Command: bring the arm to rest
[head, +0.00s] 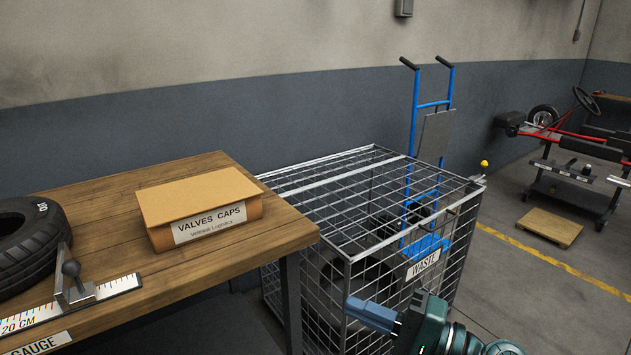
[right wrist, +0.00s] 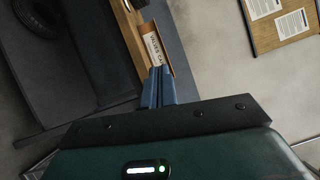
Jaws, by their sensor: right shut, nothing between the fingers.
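My right gripper (head: 372,313) is at the bottom of the head view, in front of the wire cage marked WASTE. Its blue fingers are shut with nothing between them. The right wrist view also shows the shut fingers (right wrist: 159,88), with the label of the valve caps box behind their tips. The gripper stands clear to the right of the wooden table. My left gripper is not in view.
The wooden table (head: 110,205) carries a VALVES CAPS box (head: 200,205), a tyre (head: 28,245) and a gauge (head: 75,295). The wire cage (head: 355,165) holds dark tyres. A blue hand truck (head: 415,120) stands at the cage. Floor on the right is open around a wooden pallet (head: 550,227).

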